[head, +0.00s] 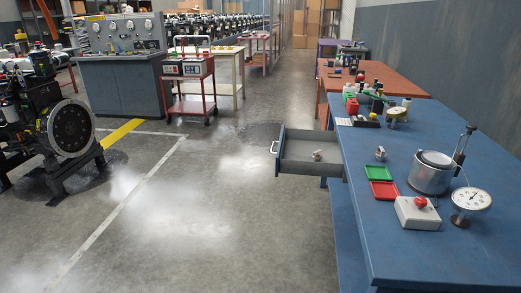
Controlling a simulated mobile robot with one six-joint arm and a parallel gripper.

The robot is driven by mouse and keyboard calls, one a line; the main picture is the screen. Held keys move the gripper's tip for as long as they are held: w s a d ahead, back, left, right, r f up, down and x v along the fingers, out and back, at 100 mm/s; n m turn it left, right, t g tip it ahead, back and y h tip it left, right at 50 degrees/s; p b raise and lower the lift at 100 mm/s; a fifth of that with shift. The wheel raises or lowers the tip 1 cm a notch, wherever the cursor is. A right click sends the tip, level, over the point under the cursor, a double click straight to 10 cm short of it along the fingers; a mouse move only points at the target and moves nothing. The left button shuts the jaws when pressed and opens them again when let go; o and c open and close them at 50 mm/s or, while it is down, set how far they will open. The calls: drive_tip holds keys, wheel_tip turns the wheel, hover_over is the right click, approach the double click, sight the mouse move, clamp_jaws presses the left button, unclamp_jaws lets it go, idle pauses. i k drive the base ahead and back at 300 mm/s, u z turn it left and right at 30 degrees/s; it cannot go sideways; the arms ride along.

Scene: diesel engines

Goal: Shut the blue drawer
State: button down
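The drawer (297,165) is pulled out from the left side of the blue workbench (400,225). Its walls look dark blue-grey and its inside floor is grey. A light metal handle (275,147) is on its left front face. A small metallic part (317,155) lies inside the drawer. My gripper is not in view.
On the bench stand a metal pot (432,178), a dial gauge (470,203), a white box with a red knob (418,214) and green and red trays (381,189). An engine (68,128) stands at the left. The concrete floor (215,215) left of the drawer is clear.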

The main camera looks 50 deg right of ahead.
sight(295, 147)
drive_tip(key=z, duration=0.1)
drive_tip(key=i, duration=0.95)
drive_tip(key=u, duration=0.05)
